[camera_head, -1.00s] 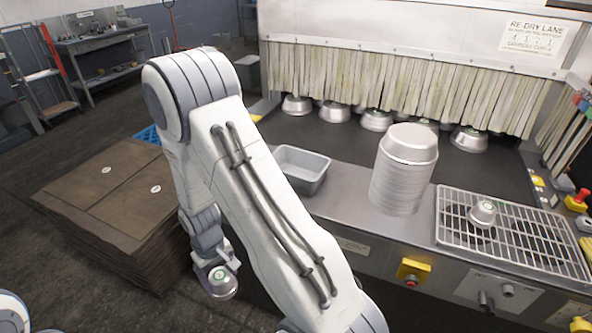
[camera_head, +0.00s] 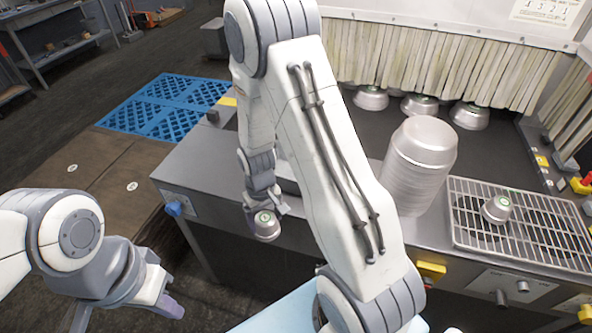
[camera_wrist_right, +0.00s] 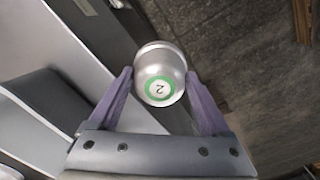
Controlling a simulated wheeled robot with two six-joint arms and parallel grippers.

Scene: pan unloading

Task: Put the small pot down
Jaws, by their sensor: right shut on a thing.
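The small pot (camera_head: 265,227) is a silvery metal vessel with a green ring and a 2 on its flat end; the ring and number show in the right wrist view (camera_wrist_right: 160,72). My right gripper (camera_head: 264,212) is shut on it, one purple finger on each side. In the head view the pot appears in front of the steel counter's near side; its height above the floor is unclear. My left gripper (camera_head: 130,308) is at the lower left, empty, its fingers apart, away from the pot.
A blue grated mat (camera_head: 165,105) lies beyond brown boards (camera_head: 95,165) at left. On the counter (camera_head: 200,160) stand a tall stack of pans (camera_head: 415,165) and a wire rack (camera_head: 525,235) with another small pot (camera_head: 497,208). More pots sit by the strip curtain (camera_head: 430,60).

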